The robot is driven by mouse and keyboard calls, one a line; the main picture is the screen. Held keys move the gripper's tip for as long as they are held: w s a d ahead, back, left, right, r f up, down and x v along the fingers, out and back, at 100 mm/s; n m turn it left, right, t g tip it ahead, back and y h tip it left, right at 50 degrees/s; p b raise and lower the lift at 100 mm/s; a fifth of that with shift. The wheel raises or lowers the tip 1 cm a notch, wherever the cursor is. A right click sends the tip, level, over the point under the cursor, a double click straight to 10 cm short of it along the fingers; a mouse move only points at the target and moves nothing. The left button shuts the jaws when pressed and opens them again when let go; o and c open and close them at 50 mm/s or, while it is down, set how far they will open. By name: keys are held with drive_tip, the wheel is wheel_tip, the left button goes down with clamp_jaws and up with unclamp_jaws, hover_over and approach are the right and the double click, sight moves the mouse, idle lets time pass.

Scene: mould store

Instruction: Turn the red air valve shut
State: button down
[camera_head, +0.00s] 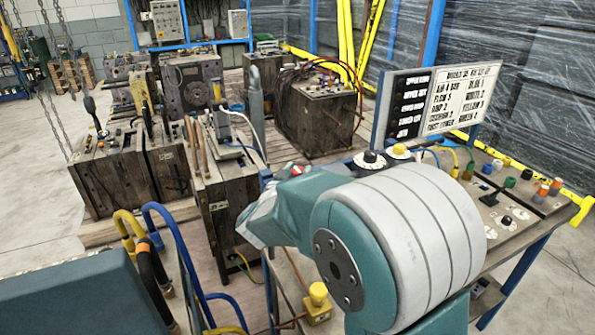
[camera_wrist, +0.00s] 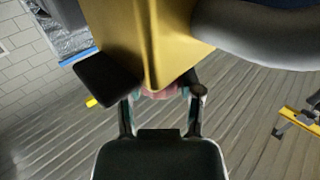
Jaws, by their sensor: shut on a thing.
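In the wrist view, my gripper (camera_wrist: 160,98) has its two dark fingers on either side of a small pinkish-red part, which looks like the red air valve (camera_wrist: 158,93). The gripper is shut on it. Most of the valve is hidden by the fingers and by a yellow body (camera_wrist: 150,45) just above it, so its handle angle cannot be told.
A control bench (camera_head: 520,210) with coloured knobs and a lettered sign board (camera_head: 440,100) stands at the right. A yellow box with a knob (camera_head: 318,300) sits low beside my arm. Mould blocks (camera_head: 115,180) and blue hoses (camera_head: 185,255) crowd the left. Open floor lies far left.

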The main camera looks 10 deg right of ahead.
drive_tip(key=shift+c, duration=1.2)
unclamp_jaws()
drive_tip(key=shift+a, duration=0.1)
drive_tip(key=v, duration=1.2)
